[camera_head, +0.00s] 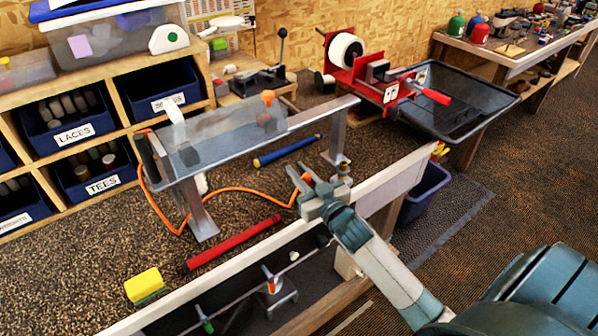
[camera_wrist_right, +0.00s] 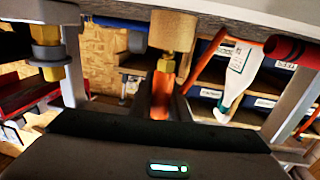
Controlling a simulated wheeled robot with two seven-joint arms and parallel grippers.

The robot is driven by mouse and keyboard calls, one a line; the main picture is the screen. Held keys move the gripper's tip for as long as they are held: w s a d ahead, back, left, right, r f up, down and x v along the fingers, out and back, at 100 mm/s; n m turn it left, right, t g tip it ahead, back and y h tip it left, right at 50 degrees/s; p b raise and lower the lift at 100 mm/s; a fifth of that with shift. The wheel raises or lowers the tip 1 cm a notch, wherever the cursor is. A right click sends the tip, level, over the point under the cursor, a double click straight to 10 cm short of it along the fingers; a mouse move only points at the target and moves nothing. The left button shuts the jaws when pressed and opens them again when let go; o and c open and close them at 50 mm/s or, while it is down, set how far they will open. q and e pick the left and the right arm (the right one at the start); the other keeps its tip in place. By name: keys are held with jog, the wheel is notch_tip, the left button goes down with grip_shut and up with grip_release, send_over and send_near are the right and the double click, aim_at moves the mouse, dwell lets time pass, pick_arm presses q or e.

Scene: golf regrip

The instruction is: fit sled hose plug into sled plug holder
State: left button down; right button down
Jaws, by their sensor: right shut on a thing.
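My right gripper (camera_head: 301,178) reaches in from the lower right, over the front of the bench. It is shut on the sled hose plug. The wrist view shows a brass cylinder (camera_wrist_right: 172,31) on an orange stem (camera_wrist_right: 163,90) in the middle, which looks like this plug. The orange hose (camera_head: 238,189) runs from my gripper left to the sled end. A small brass and dark fitting (camera_head: 343,169) stands right of the gripper, apart from it. It also shows at left in the wrist view (camera_wrist_right: 45,48) and may be the plug holder. My left gripper is out of view.
A clear shield (camera_head: 215,140) stands on the raised metal rail (camera_head: 322,113) behind the gripper. A blue grip (camera_head: 287,151) and a red grip (camera_head: 233,242) lie on the bench, with a yellow sponge (camera_head: 146,284) at front left. A red vise (camera_head: 375,85) stands at the back.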

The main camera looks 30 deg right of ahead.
jog(key=shift+f, duration=0.45)
jog(key=c, duration=1.6)
grip_release()
jog(key=shift+s+a+r+b, duration=0.15)
jog(key=shift+s+b, duration=1.2)
jog(key=shift+s, duration=3)
jog(key=shift+s+a+r+b, duration=0.1)
jog(key=shift+s+b, duration=1.2)
jog(key=shift+s, duration=3.05)
jog(key=shift+f, duration=0.1)
